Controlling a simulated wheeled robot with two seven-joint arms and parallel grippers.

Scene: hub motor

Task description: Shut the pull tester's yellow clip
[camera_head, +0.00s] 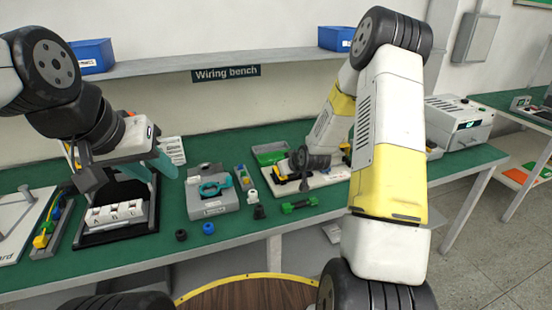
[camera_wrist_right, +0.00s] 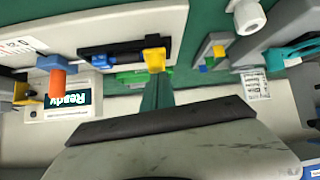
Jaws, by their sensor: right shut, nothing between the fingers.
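The pull tester (camera_head: 330,178) is a white base on the green bench, largely covered by my right arm in the head view. In the right wrist view its yellow clip (camera_wrist_right: 155,58) sits at the end of a dark block (camera_wrist_right: 110,52). My right gripper (camera_wrist_right: 157,80) is shut and empty, its dark green fingertips right at the yellow clip; whether they touch it, and how far the clip is closed, I cannot tell. My left gripper (camera_head: 155,170) is open, its teal fingers above the black stand at the left, away from the tester.
A grey fixture (camera_head: 212,200) with a teal part stands left of the tester. A green tray (camera_head: 270,150) is behind it. A green-ended dark part (camera_head: 298,206) lies in front.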

